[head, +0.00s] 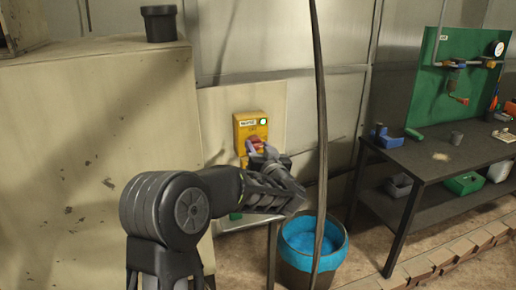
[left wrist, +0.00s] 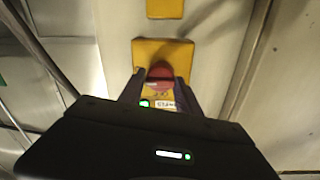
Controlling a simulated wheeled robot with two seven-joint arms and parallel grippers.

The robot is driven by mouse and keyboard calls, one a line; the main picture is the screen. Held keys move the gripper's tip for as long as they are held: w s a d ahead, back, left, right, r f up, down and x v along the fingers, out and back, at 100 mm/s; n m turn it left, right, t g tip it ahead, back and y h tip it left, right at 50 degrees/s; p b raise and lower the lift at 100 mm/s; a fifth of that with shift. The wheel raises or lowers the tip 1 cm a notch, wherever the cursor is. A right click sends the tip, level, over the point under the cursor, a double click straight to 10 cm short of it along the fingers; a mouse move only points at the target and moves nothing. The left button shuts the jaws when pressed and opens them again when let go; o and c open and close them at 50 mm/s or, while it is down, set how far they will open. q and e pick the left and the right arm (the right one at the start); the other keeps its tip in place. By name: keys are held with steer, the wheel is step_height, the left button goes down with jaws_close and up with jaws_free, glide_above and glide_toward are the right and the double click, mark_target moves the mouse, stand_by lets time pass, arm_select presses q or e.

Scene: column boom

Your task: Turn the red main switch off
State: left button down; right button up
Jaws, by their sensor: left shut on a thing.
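The red main switch (head: 258,147) sits on a yellow box (head: 250,122) with a white label and a lit green lamp at its top. The box is mounted on a pale panel on the wall. My left gripper (head: 256,151) reaches up to the switch from below right and is shut on it. In the left wrist view the red switch (left wrist: 160,75) lies between the two fingertips (left wrist: 160,82), with the yellow box (left wrist: 178,50) around it. The fingers partly hide the knob, and its exact angle is hard to tell. My right gripper is in neither view.
A large pale cabinet (head: 90,120) with a dark cup (head: 159,23) on top stands at the left. A dark workbench (head: 430,155) stands at the right.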

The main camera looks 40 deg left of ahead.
arm_select(q)
steer(key=n+b, duration=0.2)
steer(key=b, duration=0.1)
steer(key=shift+f, duration=0.25)
steer(key=n+b, duration=1.3)
steer(key=shift+f+y, duration=0.2)
steer(key=shift+y, duration=0.2)
steer(key=shift+r+n+b, duration=0.1)
steer(key=shift+n+b, duration=1.25)
steer(key=shift+n, duration=0.45)
steer(key=c, duration=0.9)
jaws_free()
steer(key=shift+r, duration=0.1)
